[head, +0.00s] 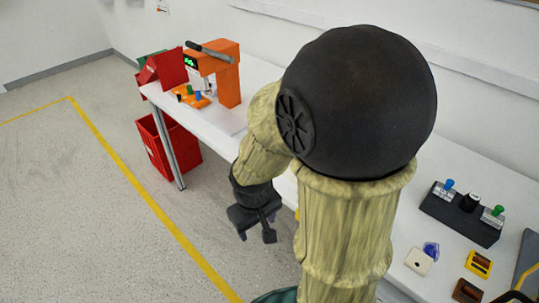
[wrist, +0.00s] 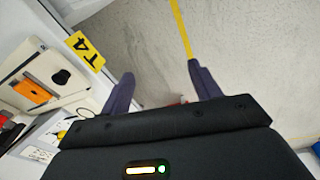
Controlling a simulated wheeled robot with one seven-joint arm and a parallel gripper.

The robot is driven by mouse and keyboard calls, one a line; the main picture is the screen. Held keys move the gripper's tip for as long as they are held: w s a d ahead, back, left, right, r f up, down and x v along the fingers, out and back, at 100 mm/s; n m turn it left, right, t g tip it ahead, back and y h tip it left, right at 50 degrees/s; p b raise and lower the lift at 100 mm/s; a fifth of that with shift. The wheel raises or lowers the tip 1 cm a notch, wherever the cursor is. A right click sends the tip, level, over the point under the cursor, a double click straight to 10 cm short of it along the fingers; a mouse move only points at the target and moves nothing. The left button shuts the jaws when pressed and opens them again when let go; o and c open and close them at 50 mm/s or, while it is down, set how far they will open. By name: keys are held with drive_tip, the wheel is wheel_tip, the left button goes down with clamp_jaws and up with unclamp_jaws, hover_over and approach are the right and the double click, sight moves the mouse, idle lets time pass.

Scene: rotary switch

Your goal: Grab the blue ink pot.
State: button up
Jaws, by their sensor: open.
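The ink pot is hard to single out. A small blue glassy thing (head: 431,250) lies on the white table at the right in the head view, beside a whitish square piece (head: 418,261). A small blue piece (head: 197,96) also stands on the orange base of the orange machine (head: 226,75) at the far left. I cannot tell which is the ink pot. My gripper (head: 255,226) hangs in front of the table edge, over the floor, apart from both. In the wrist view my gripper (wrist: 162,84) is open, with bare floor between its fingers.
A black stand (head: 460,213) with blue-, black- and green-topped pieces is at the right. Yellow (head: 478,264) and brown (head: 467,291) pieces lie nearby. A red bin (head: 167,142) stands below the table. A whitish panel with a black knob (wrist: 60,77) is left in the wrist view.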

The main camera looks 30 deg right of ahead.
drive_tip(key=w+d+f+n+g+h+b, duration=0.2)
drive_tip(key=w+d+f+n+h+b, duration=0.15)
drive_tip(key=d+f+n+h, duration=0.45)
drive_tip(key=w+a+r+n+t+h+b, duration=0.1)
drive_tip(key=w+a+n+t+h, duration=0.1)
drive_tip(key=w+n+t, duration=0.3)
drive_tip(key=w+a+r+n+t+h+b, duration=0.1)
drive_tip(key=w+n+t+h, duration=0.3)
drive_tip(key=w+n, duration=0.6)
drive_tip(key=shift+w+a+r+t, duration=0.45)
drive_tip(key=shift+t, duration=0.55)
drive_tip(key=x, duration=1.2)
drive_tip(key=shift+d+b, duration=0.15)
drive_tip(key=shift+b, duration=0.15)
